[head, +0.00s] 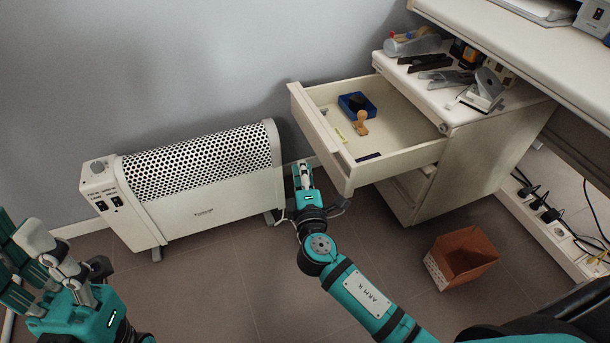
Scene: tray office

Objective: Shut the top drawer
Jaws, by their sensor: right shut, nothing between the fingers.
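The white top drawer (400,143) is pulled well out of the white cabinet (468,170) under the desk. Its front panel (319,140) faces left. A blue box (357,104), a wooden stamp (360,123) and a few small items lie in it. My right gripper (302,170) is shut and empty, just in front of and below the lower part of the drawer front; I cannot tell whether it touches it. My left gripper (40,250) is at the lower left, away from the drawer; its finger opening is not clear.
A white heater (205,180) stands by the wall, close left of my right gripper. A brown bin (463,257) is on the floor at right. The cabinet top (440,97) holds a tape dispenser and other stationery. Cables and a socket strip (550,225) run under the desk (530,50).

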